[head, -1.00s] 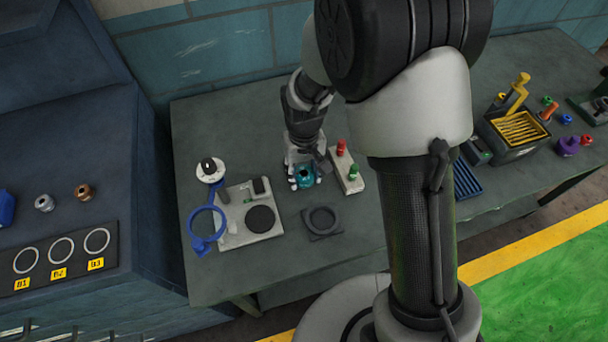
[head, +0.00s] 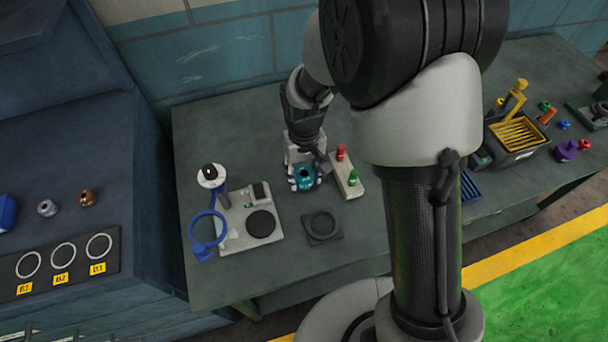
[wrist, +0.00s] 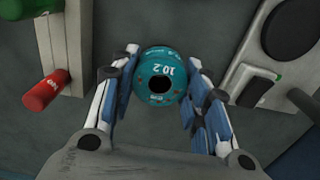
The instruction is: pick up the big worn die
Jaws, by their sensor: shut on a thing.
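The big worn die is the teal round piece (wrist: 160,76) with a dark hole in its middle and the marking 10.2, seen in the wrist view. It also shows in the head view (head: 306,176) on the grey bench. My gripper (wrist: 158,82) is around it, with one finger on each side, shut on it. In the head view my gripper (head: 304,180) reaches down to the die from above. Whether the die touches the bench is hard to tell.
A pale block with a red and a green knob (head: 347,175) stands close right of my gripper. A pale plate with a black disc (head: 260,223) and a blue ring (head: 207,229) lie left. A dark square holder (head: 321,226) is in front. Bench behind is clear.

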